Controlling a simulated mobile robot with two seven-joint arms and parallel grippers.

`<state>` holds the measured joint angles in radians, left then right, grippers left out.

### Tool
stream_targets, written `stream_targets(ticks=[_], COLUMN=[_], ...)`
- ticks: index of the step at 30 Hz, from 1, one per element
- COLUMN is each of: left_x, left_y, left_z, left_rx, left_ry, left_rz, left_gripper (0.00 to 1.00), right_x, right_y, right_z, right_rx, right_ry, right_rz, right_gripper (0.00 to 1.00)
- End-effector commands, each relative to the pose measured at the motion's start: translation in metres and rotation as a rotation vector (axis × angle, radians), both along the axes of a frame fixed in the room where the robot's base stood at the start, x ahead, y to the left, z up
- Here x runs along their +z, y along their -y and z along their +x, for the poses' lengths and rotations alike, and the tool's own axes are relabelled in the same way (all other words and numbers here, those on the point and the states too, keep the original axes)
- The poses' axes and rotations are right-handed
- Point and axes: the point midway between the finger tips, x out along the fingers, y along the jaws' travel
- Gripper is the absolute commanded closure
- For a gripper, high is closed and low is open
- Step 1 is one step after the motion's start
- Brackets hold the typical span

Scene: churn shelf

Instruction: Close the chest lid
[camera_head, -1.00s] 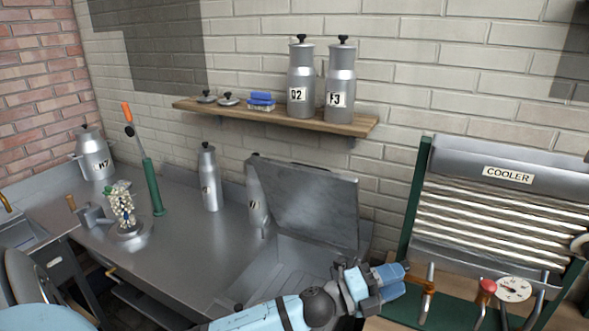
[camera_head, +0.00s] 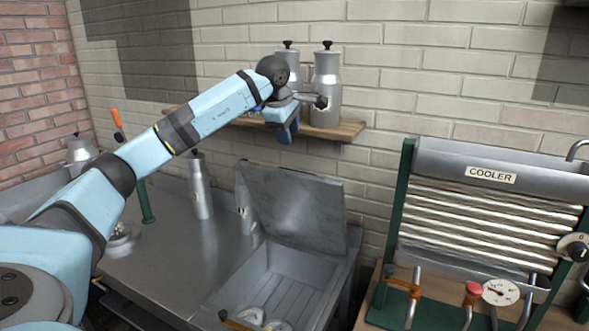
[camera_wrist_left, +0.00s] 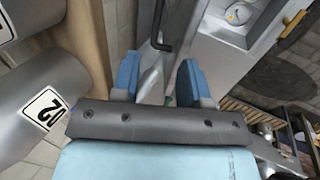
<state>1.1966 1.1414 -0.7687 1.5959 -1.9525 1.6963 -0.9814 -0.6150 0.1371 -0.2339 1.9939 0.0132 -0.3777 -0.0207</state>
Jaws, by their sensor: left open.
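The metal chest (camera_head: 283,268) stands at the end of the steel counter, and its inside shows from above. Its grey lid (camera_head: 300,212) is raised, leaning back toward the brick wall. My left gripper (camera_head: 288,132) is above the lid, in front of the shelf, pointing down, with clear space between it and the lid in the picture. Its two blue fingers (camera_wrist_left: 158,82) are apart and nothing shows held between them. My right gripper is not in view.
Two metal cans, the right one (camera_head: 326,90) clear, stand on the wooden shelf (camera_head: 345,129) close behind my left gripper. A can (camera_wrist_left: 40,110) is near it in the wrist view. The cooler (camera_head: 488,205) stands to the right. A milk can (camera_head: 201,190) stands on the counter (camera_head: 165,250).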

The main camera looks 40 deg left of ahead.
Motion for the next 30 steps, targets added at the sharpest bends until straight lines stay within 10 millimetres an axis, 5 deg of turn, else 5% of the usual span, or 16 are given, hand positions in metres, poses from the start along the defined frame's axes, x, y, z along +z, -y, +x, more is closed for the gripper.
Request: stream_targets(ticks=[5,21,30], left_x=[-0.011,-0.106,-0.124], left_y=[-0.009,-0.020,-0.021], left_z=[0.002,0.040,0.047], left_rx=[0.014,0.012,0.011], left_ry=[-0.014,-0.012,-0.010], left_rz=[0.019,0.016,0.015], left_gripper=[0.59,0.59,0.59], right_x=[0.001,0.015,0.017], right_y=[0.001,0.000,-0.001], right_z=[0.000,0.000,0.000], right_rx=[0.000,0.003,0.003], right_ry=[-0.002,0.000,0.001], right_rz=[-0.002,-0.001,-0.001], right_gripper=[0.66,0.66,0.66])
